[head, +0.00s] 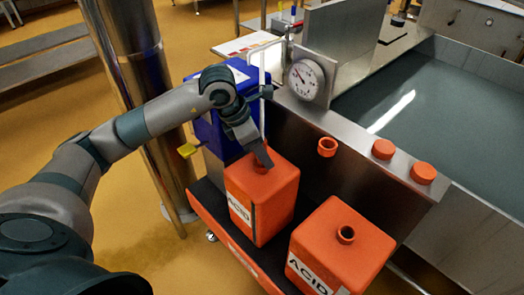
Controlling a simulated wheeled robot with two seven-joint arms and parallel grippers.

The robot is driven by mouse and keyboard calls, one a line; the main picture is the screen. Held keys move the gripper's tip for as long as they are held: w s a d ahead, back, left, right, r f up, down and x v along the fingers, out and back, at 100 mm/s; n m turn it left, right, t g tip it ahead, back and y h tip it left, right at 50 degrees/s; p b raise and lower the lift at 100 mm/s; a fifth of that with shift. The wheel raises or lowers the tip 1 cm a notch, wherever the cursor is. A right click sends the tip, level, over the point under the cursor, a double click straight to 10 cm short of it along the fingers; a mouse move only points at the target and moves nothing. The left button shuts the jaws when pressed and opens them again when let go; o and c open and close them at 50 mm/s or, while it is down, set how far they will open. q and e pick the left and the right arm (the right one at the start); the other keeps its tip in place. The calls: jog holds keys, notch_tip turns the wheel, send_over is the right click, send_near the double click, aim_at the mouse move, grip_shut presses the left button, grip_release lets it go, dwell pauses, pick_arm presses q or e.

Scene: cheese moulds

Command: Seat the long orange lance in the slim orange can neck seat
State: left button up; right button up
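Two orange cans labelled ACID stand side by side on a dark, orange-edged platform. The left can (275,200) is under my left gripper (262,157). The gripper's fingers point down at its top, covering most of the neck there; I cannot tell whether they touch it or hold anything. The right can (325,250) shows an open round neck (346,234) on top. I cannot make out a long orange lance; a pale bent tube (262,75) rises behind the gripper. My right gripper is out of view.
A blue can (213,128) stands behind my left forearm. A steel ledge carries a dial gauge (306,79), an orange ring (327,147) and two orange caps (383,149). A steel vat (440,110) lies beyond. A steel column (128,50) stands at left.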

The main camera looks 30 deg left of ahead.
pick_arm(q)
jog(key=v, duration=1.7)
jog(key=shift+r+p, duration=0.2)
jog(key=shift+p, duration=0.15)
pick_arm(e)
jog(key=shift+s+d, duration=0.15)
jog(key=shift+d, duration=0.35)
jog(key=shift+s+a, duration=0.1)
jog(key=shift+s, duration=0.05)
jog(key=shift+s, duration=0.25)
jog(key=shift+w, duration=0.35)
